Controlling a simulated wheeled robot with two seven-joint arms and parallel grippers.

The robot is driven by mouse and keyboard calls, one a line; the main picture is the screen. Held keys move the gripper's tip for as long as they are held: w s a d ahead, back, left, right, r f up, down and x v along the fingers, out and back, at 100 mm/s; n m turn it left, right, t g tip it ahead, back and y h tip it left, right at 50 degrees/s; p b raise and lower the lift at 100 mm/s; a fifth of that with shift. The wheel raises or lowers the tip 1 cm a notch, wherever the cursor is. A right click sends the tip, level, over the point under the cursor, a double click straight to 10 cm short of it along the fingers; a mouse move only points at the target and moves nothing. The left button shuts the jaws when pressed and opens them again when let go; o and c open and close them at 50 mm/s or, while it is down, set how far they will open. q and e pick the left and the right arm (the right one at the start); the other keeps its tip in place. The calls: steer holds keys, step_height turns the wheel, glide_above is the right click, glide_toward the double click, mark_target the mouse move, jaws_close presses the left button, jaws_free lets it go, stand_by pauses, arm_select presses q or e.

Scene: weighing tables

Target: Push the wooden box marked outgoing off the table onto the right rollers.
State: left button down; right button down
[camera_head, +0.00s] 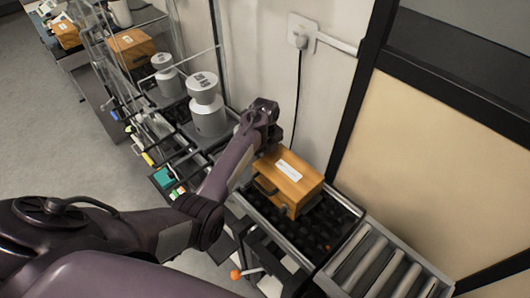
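A wooden box (288,184) with a white label on its top and a dark handle on its near side stands on a black, studded table surface (335,217). The label's writing is too small to read. Grey rollers (378,268) in a metal frame adjoin the table at the lower right. My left gripper (268,138) is at the box's far left end, low beside it; I cannot tell whether they touch. Its fingers are dark and mostly hidden, so its opening is unclear. My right gripper is not in view.
Two grey weights (207,108) (166,76) stand left of my gripper, beside clear panels. More wooden boxes (131,47) (66,35) are farther back. A wall with a socket (302,33) and cable rises behind the box. An orange-knobbed lever (236,274) sticks out in front. The rollers look empty.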

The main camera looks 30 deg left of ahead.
mark_target(278, 161)
arm_select(q)
steer(key=shift+d+r+p, duration=0.1)
steer(key=shift+d+p, duration=0.05)
steer(key=shift+p, duration=0.15)
steer(key=d+p, duration=0.1)
steer(key=s+d+p, duration=0.1)
steer(key=d+p, duration=0.1)
steer(key=s+d+p, duration=0.1)
steer(key=shift+s+d+r, duration=0.15)
steer(key=shift+d, duration=0.2)
steer(key=shift+s+d+p, duration=0.15)
steer(key=shift+d+p, duration=0.2)
steer(key=shift+d+f, duration=0.1)
steer(key=shift+f, duration=0.15)
